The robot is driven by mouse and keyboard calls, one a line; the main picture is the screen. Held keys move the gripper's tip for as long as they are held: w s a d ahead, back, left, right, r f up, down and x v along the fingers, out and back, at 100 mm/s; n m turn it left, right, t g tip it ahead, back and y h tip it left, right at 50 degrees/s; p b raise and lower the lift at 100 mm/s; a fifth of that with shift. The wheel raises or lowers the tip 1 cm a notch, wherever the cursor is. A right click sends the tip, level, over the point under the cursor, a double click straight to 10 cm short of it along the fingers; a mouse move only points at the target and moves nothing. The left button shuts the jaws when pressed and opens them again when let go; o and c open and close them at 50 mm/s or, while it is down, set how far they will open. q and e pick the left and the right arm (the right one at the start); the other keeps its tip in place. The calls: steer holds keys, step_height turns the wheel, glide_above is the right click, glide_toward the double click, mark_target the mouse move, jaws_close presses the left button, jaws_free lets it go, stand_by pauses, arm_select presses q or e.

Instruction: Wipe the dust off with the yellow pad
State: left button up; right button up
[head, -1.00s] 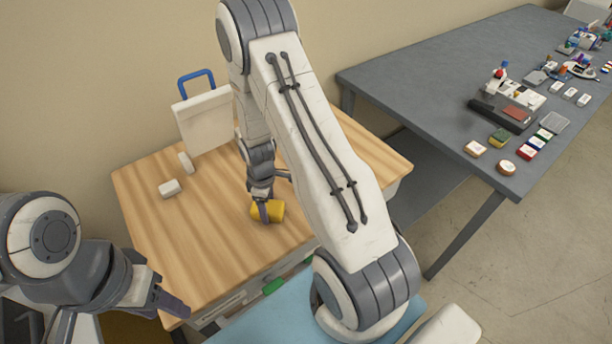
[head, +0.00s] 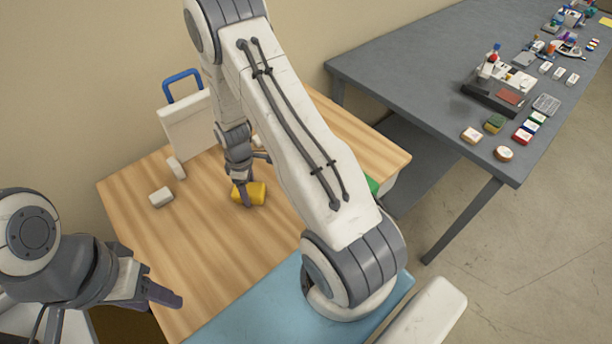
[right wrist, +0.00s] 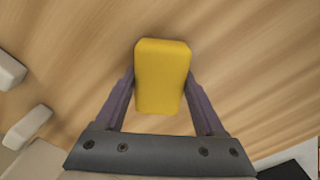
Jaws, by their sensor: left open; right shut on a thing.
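The yellow pad (head: 254,193) is held in my right gripper (head: 244,197), low over the wooden table (head: 210,235). In the right wrist view the pad (right wrist: 161,74) sits between the two fingers of the right gripper (right wrist: 160,92), which press on its sides. Whether the pad touches the wood I cannot tell. I make out no clear dust patch on the visible tabletop; my right arm hides part of it. My left gripper (head: 165,293) is open and empty at the lower left, by the table's left edge.
A small white block (head: 161,197) lies on the wood left of the pad. A white board with a blue handle (head: 186,118) stands at the back edge, with another pale piece (head: 177,168) beside it. A grey table (head: 425,90) at the right holds several small items.

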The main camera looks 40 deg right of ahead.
steer(key=shift+w, duration=0.4)
step_height(320, 180, up, 3)
steer(key=shift+s+a+p, duration=0.1)
steer(key=shift+p, duration=0.8)
steer(key=shift+r+p, duration=0.3)
steer(key=shift+r, duration=0.1)
steer(key=shift+r+p, duration=0.2)
steer(key=shift+p, duration=0.1)
steer(key=shift+r+p, duration=1.45)
steer(key=shift+r, duration=0.55)
